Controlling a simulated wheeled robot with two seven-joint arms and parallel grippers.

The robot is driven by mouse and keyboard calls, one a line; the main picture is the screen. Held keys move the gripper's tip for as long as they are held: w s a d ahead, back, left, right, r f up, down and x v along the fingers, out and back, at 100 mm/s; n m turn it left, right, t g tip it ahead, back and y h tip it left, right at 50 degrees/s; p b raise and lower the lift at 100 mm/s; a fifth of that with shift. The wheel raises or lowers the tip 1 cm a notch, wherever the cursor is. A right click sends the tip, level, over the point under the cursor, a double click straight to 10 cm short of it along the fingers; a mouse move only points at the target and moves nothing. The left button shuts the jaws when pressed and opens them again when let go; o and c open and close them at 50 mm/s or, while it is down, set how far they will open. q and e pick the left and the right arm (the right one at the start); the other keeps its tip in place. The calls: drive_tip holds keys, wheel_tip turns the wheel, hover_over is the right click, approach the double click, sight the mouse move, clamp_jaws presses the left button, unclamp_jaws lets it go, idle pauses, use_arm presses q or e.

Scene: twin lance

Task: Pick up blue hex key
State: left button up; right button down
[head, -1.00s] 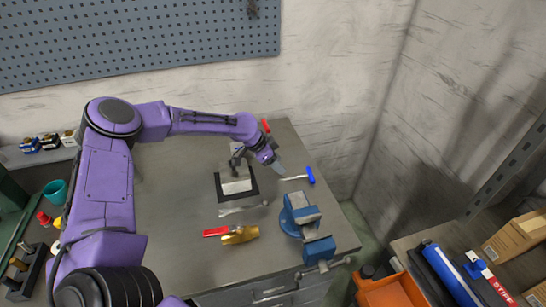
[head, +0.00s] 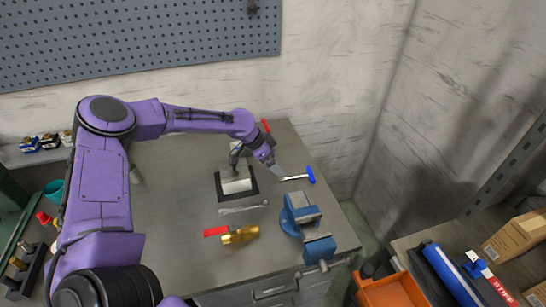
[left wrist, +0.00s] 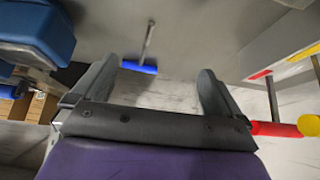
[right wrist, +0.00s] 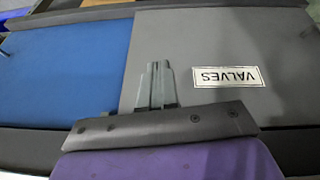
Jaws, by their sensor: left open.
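The blue hex key lies on the bench near its right edge, with a blue handle (head: 310,175) and a thin metal shaft pointing left. My left gripper (head: 277,170) is just left of the handle, above the bench by the shaft. In the left wrist view the blue handle (left wrist: 139,67) shows between the open, empty fingers (left wrist: 155,85) of my left gripper, apart from them. My right gripper (right wrist: 157,85) shows only in the right wrist view; its fingers are together with nothing visible between them.
A blue vise (head: 300,215) stands at the bench's right front. A wrench (head: 243,208), a red-and-gold tool (head: 238,235) and a black-framed tray (head: 237,195) lie left of it. A red-handled tool (head: 266,126) is at the back. The wall rises behind the bench.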

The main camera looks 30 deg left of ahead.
use_arm(q)
drive_tip(key=b+v, duration=0.1)
drive_tip(key=v, duration=0.7)
drive_tip(key=shift+s+a+r, duration=0.2)
drive_tip(key=shift+a+r, duration=0.05)
drive_tip(key=shift+a, duration=0.1)
drive_tip(key=shift+s+a, duration=0.1)
drive_tip(key=shift+s, duration=0.05)
drive_tip(key=c, duration=0.3)
drive_tip(key=f, duration=0.1)
drive_tip(key=d+f+g+y+b, duration=0.1)
drive_tip(key=f, duration=0.1)
drive_tip(key=shift+w+d+f+m, duration=0.2)
drive_tip(key=shift+d+f+m, duration=0.05)
drive_tip(key=shift+m, duration=0.15)
drive_tip(key=c, duration=0.9)
drive_tip(key=shift+o, duration=0.2)
drive_tip(key=g, duration=0.1)
approach(302, 175)
drive_tip(key=shift+m, duration=0.3)
drive_tip(key=p+x, duration=0.2)
drive_tip(key=x, duration=0.5)
drive_tip(key=shift+d+f, duration=0.1)
drive_tip(key=shift+f, duration=0.3)
